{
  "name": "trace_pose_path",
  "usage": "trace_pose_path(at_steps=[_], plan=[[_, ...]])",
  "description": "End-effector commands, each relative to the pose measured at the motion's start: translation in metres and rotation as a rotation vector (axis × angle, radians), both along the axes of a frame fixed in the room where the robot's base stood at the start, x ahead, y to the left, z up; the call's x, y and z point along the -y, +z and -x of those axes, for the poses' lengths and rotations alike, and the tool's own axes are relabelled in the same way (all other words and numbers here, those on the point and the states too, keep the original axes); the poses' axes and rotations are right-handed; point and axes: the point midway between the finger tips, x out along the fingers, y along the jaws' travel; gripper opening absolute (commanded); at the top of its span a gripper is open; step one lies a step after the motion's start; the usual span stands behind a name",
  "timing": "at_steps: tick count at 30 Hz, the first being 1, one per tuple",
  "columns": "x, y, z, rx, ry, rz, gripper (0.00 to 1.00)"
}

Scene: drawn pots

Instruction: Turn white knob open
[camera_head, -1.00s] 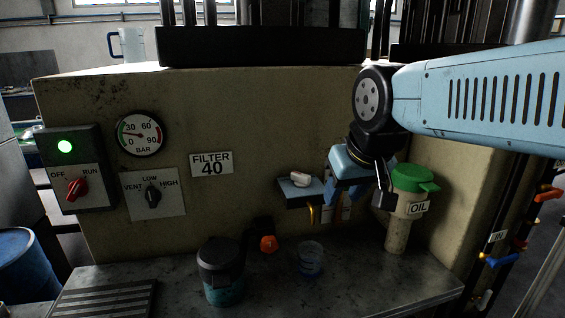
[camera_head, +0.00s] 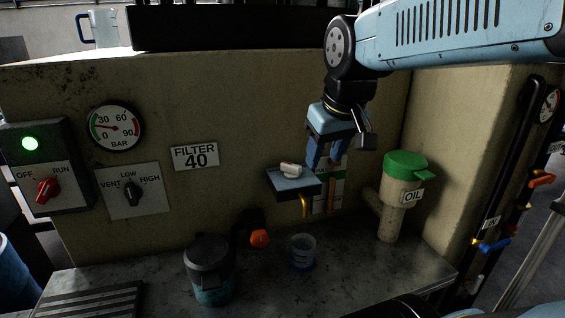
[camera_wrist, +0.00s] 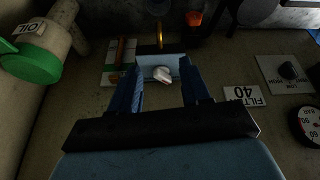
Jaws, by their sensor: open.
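The white knob (camera_head: 290,169) sits on top of a small blue block (camera_head: 292,185) on the machine's wall, with a brass spout (camera_head: 305,207) hanging below the block. In the wrist view the white knob (camera_wrist: 162,75) lies between and beyond the two blue fingers. My gripper (camera_head: 326,165) is open and empty, just right of the knob and block in the head view, with its fingers pointing down. The fingers do not appear to touch the knob, though the exact gap is hard to tell.
The green-lidded oil filler (camera_head: 405,180) stands right of the block. The FILTER 40 plate (camera_head: 195,156) is left on the wall.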

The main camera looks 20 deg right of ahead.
Motion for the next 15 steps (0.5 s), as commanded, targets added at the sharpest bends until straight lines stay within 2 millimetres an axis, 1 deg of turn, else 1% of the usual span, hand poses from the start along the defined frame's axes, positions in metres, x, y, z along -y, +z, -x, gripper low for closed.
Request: trace_pose_path(at_steps=[1, 7, 15], plan=[[0.000, 0.005, -0.013, -0.027, 0.027, 0.012, 0.47], [0.000, 0.021, -0.057, -0.123, 0.159, 0.058, 0.47], [0.001, 0.030, -0.121, -0.253, 0.343, 0.098, 0.47]])
